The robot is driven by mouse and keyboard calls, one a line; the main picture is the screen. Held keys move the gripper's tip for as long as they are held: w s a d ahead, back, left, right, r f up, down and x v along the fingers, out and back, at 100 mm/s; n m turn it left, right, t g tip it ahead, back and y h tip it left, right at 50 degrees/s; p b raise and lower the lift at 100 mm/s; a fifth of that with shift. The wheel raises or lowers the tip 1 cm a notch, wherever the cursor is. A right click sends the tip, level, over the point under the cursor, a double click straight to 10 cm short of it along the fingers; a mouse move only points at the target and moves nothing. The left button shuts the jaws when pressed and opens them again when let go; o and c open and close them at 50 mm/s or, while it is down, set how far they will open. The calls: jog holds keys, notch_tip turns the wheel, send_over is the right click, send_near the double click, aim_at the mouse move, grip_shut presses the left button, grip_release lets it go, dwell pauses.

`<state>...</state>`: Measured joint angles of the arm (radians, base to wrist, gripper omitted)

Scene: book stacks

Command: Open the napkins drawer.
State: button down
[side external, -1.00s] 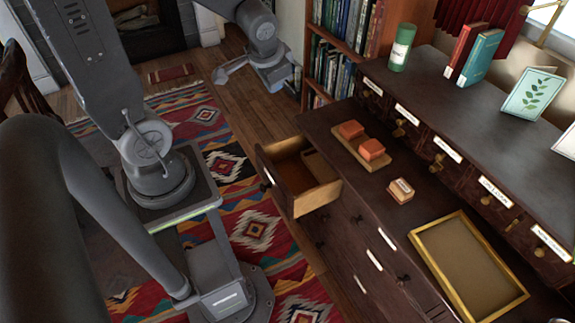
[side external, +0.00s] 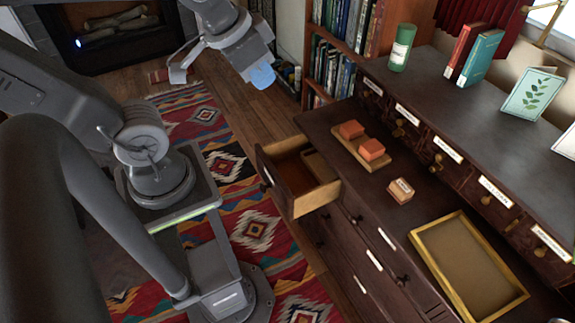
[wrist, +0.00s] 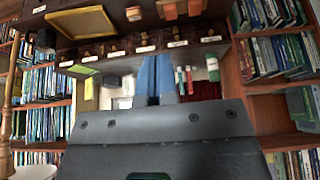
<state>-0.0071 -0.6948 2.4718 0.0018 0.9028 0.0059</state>
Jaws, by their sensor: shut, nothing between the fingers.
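The dark wooden cabinet (side external: 325,125) has one drawer pulled out at its left end, the open drawer (side external: 300,182), which looks mostly empty inside. Shut drawers with white labels (side external: 374,260) line the lower front. A raised row of small labelled drawers (side external: 447,150) with brass knobs runs along the back; it also shows in the wrist view (wrist: 145,49). The label words are too small to read, so I cannot tell which drawer is napkins. My gripper (side external: 262,78) is in the air beyond the open drawer, touching nothing. Its blue fingers (wrist: 157,76) are together and empty.
On the cabinet are a wooden tray (side external: 470,262), a board with orange blocks (side external: 362,150) and a small box (side external: 401,190). The upper shelf holds a green can (side external: 401,47), books (side external: 481,57) and a leaf card (side external: 530,93). A bookcase (side external: 342,40) stands behind.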

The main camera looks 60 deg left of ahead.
jog(key=w+a+f+g, duration=0.4)
jog(key=w+f, duration=0.5)
jog(key=w+a+f+g, duration=0.3)
jog(key=w+a+f, duration=0.1)
jog(key=w+f, duration=0.55)
jog(key=a+f+g, duration=0.3)
jog(key=f, duration=1)
jog(key=s+f, duration=0.7)
jog(key=f, duration=0.2)
jog(key=shift+s+f, duration=0.15)
jog(key=shift+s, duration=0.15)
jog(key=shift+a, duration=0.1)
